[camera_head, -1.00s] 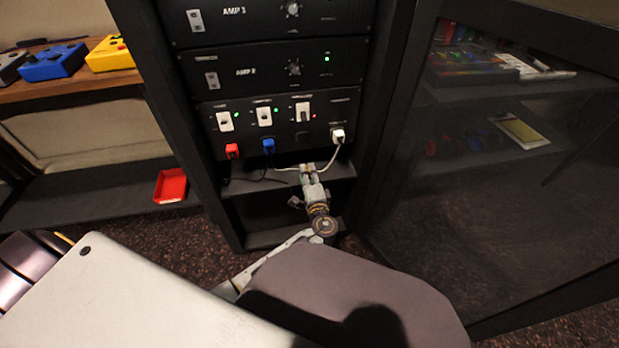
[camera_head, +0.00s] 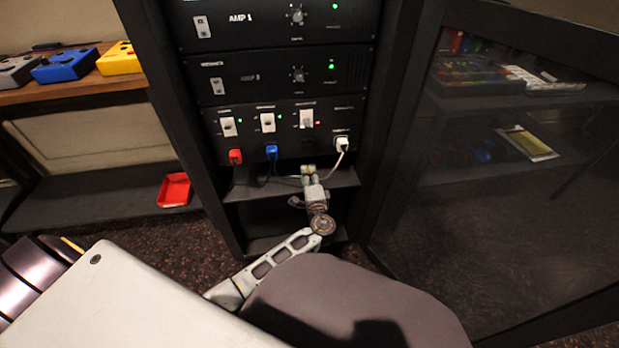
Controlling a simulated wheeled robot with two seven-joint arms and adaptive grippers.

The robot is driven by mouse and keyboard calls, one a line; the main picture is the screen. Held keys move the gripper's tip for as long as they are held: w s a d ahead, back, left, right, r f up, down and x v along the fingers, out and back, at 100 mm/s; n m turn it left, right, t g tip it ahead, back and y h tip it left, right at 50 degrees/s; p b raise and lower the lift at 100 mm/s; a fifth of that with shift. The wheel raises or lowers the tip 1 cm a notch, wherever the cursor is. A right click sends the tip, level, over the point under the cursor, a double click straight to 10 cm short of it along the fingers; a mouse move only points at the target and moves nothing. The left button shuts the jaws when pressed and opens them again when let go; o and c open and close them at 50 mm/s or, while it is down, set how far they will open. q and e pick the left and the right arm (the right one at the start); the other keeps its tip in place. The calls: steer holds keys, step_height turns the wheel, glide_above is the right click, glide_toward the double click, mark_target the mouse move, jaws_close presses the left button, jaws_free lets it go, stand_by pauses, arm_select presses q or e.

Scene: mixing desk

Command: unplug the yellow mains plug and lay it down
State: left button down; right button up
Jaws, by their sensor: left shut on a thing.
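My left gripper (camera_head: 309,170) is in the rack, just above the front of the small shelf (camera_head: 262,190) under the power panel (camera_head: 282,130). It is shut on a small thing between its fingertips. That fits the yellow mains plug, but its shape and colour are mostly hidden by the fingers. On the panel, a red plug (camera_head: 235,156), a blue plug (camera_head: 271,152) and a white plug (camera_head: 342,143) are in their sockets. No plug shows below the third switch (camera_head: 307,119), whose light is red. My right gripper is not in view.
The rack's open glass door (camera_head: 490,215) stands to the right. Dark cables and a pale cable (camera_head: 334,164) hang near my gripper. At left are a red tray (camera_head: 174,190) on a low shelf and coloured pedals (camera_head: 62,64) on a wooden top.

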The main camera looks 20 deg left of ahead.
arm_select(q)
steer(key=c, duration=0.9)
jaws_free()
steer(key=shift+s+f, duration=0.1)
steer(key=shift+s+d, duration=0.3)
steer(key=shift+s, duration=0.05)
steer(key=v, duration=0.6)
steer(key=shift+s, duration=0.15)
steer(key=shift+d, duration=0.1)
